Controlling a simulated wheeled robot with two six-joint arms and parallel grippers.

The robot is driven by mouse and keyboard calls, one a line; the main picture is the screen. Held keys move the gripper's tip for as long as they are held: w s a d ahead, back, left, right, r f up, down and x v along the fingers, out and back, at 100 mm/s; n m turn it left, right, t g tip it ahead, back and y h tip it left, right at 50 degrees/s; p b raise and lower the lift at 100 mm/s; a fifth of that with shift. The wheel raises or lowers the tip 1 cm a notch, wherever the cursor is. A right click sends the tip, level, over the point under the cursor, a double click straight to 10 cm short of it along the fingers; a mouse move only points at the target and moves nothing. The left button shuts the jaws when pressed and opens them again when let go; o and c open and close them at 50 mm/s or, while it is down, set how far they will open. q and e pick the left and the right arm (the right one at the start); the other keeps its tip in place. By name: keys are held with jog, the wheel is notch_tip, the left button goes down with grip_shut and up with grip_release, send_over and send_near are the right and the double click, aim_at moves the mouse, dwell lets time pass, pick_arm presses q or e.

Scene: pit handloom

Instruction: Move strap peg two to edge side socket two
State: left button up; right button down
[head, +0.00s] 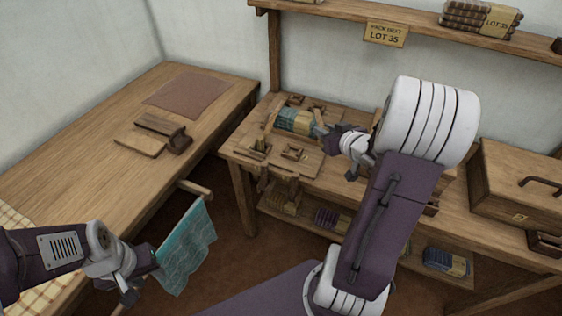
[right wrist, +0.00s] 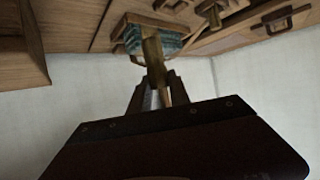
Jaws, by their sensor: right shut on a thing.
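My right gripper (head: 333,132) is at the right end of a teal cloth bundle (head: 296,121) on the wooden bench. In the right wrist view it is shut on a wooden strap peg (right wrist: 153,62); its far end is close to the bundle (right wrist: 140,34), and I cannot tell if it is seated. A board (head: 283,160) under the bundle bears small wooden fittings (head: 293,152); which is edge side socket two I cannot tell. My left gripper (head: 145,268) is by a hanging teal cloth (head: 188,248); whether its jaws are shut is unclear.
A left table (head: 90,150) holds a brown mat (head: 187,94), a wooden block (head: 163,130) and a thin board (head: 141,144). A wooden chest (head: 520,185) stands on the bench at right. A shelf (head: 350,23) runs above the bench. My right arm hides the bench middle.

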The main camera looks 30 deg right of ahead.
jog(key=shift+d+f, duration=0.15)
jog(key=shift+d, duration=0.3)
jog(key=shift+w+d+f, duration=0.1)
jog(key=shift+w+f, duration=0.1)
jog(key=w+a+f+b, duration=0.2)
jog(key=w+f, duration=0.1)
jog(key=w+a+f+b, duration=0.2)
jog(key=w+f, duration=0.1)
jog(key=f, duration=0.1)
jog(key=w+a+f+b, duration=0.1)
jog(key=w+f, duration=0.2)
jog(key=shift+w+a+f+b, duration=0.15)
jog(key=shift+w+a+b, duration=0.25)
jog(key=shift+w+f, duration=0.1)
jog(key=shift+f, duration=0.2)
jog(key=shift+r, duration=0.1)
